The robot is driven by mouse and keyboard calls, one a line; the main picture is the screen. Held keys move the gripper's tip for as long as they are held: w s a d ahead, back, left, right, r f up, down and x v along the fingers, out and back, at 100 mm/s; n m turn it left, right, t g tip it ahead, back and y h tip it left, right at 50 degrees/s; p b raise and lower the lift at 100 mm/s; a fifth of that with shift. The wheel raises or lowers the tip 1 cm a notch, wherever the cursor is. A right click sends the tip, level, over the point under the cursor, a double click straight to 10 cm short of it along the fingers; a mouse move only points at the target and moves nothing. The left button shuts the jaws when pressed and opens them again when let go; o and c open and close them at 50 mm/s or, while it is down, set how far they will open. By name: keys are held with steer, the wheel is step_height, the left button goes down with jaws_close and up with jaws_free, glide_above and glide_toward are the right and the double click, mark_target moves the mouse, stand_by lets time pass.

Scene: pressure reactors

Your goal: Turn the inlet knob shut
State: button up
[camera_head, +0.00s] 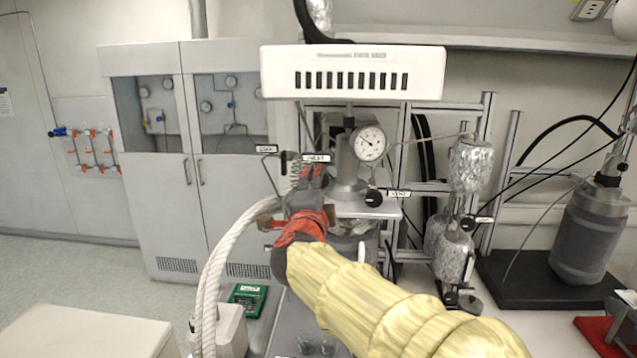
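The reactor (346,165) stands at the centre with a round pressure gauge (370,143) on its head. A small white label (317,158), which seems to read INLET, sits just left of the reactor neck. My gripper (311,178) is directly below this label, at the reactor's left side. The inlet knob itself is hidden behind or between my fingers. I cannot tell whether the fingers touch it or how far they are closed. My yellow-sleeved arm reaches in from the lower right and covers the lower part of the reactor.
A black knob (373,198) with a label (398,193) is close on the right. Another dark knob (290,156) is on the left. A white vented box (352,73) hangs above. Foil-wrapped vessels (470,165) stand right. A green device (247,299) lies on the bench.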

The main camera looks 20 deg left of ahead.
steer(key=v, duration=0.6)
steer(key=shift+s, duration=0.4)
